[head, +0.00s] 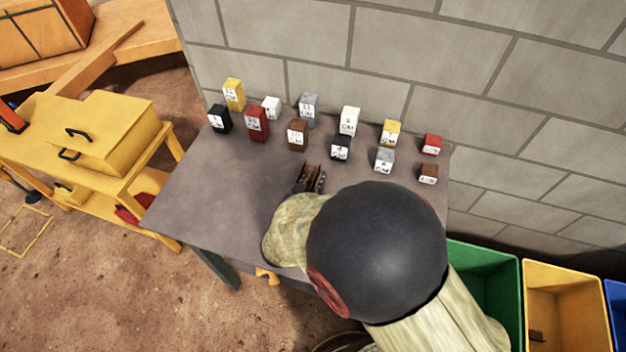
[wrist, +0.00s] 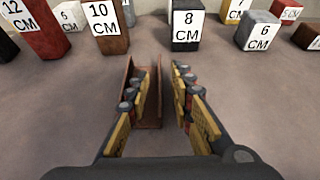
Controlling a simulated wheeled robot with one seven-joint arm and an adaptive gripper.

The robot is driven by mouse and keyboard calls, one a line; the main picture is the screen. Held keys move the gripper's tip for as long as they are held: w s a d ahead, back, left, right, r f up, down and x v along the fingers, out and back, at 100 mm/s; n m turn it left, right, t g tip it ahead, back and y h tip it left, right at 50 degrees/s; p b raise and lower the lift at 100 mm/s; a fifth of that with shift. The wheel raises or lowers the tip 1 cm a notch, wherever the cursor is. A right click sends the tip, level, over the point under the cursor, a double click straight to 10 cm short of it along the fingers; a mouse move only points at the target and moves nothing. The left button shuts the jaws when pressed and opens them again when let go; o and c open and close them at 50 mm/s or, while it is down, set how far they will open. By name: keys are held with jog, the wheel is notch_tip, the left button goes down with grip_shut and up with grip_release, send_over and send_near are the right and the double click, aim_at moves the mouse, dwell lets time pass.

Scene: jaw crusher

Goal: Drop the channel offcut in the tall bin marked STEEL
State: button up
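The channel offcut (wrist: 160,100), a rust-brown U-shaped piece, lies on the grey table (head: 215,195) in the wrist view. My gripper (wrist: 160,88) is open around its right-hand wall. The left finger seems to be inside the channel and the right finger is outside, with a small gap showing beside the wall. In the head view my gripper (head: 312,180) is low at the table's middle, and my arm hides much of the front of the table. No STEEL label is readable on any bin.
Numbered blocks, such as a red one (head: 257,123) and a brown one (head: 297,134), stand along the back near the block wall (head: 420,60). Green (head: 485,275), yellow (head: 565,290) and blue (head: 617,300) bins stand right of the table. A yellow cart (head: 90,140) is left.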

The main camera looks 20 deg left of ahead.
jog(key=shift+r, duration=0.2)
jog(key=shift+s+r+p, duration=0.15)
jog(key=shift+s+p, duration=0.15)
jog(key=shift+s, duration=0.05)
jog(key=p+v, duration=0.2)
jog(key=v, duration=0.9)
jog(key=shift+s+p, duration=0.15)
jog(key=shift+p, duration=0.2)
jog(key=shift+d, duration=0.1)
